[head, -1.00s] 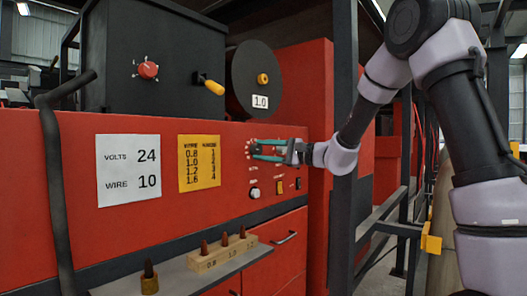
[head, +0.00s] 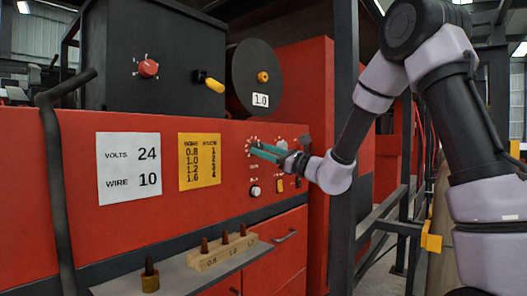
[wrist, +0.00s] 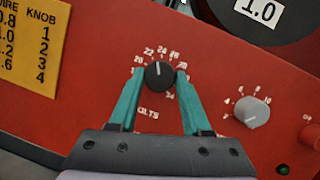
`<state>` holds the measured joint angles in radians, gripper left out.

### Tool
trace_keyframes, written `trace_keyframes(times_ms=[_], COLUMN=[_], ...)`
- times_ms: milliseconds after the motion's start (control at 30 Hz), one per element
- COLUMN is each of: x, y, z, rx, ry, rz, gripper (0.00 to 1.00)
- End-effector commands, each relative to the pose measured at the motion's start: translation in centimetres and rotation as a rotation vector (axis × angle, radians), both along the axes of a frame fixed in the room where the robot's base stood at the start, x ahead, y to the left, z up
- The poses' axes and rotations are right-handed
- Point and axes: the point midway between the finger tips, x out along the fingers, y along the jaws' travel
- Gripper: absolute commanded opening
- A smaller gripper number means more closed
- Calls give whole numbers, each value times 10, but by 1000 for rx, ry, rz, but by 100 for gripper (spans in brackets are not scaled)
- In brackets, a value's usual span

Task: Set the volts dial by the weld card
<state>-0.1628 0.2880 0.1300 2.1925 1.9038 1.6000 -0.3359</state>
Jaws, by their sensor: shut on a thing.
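The white weld card (head: 129,169) on the red panel reads VOLTS 24 and WIRE 10. The black volts dial (wrist: 159,75) sits between the green fingertips of my gripper (wrist: 160,77) in the wrist view. My gripper (head: 252,147) is shut on this dial at the panel. The dial's pale mark points up in the wrist view, toward the numbers around 22 to 26. Small white numbers ring it, and some are blurred or covered by the fingers. In the head view the fingers hide most of the dial.
A grey knob (wrist: 252,111) with its own scale is right of the dial. A yellow wire/knob card (head: 199,161) hangs beside the weld card. A spool (head: 254,76) marked 1.0 is above. A shelf (head: 190,275) below holds a wooden block (head: 223,250) with tips. A dark post (head: 344,100) stands near my arm.

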Motion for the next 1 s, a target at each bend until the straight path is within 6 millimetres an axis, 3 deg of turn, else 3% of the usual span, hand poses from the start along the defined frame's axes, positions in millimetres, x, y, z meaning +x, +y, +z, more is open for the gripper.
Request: trace_keyframes(times_ms=[400,967,1000], x=[-1,-1,-1], y=[1,1,1], z=[-3,-3,-3], rx=[111,126,126], ry=[151,171,171], rz=[1,0,0], gripper=[0,0,64])
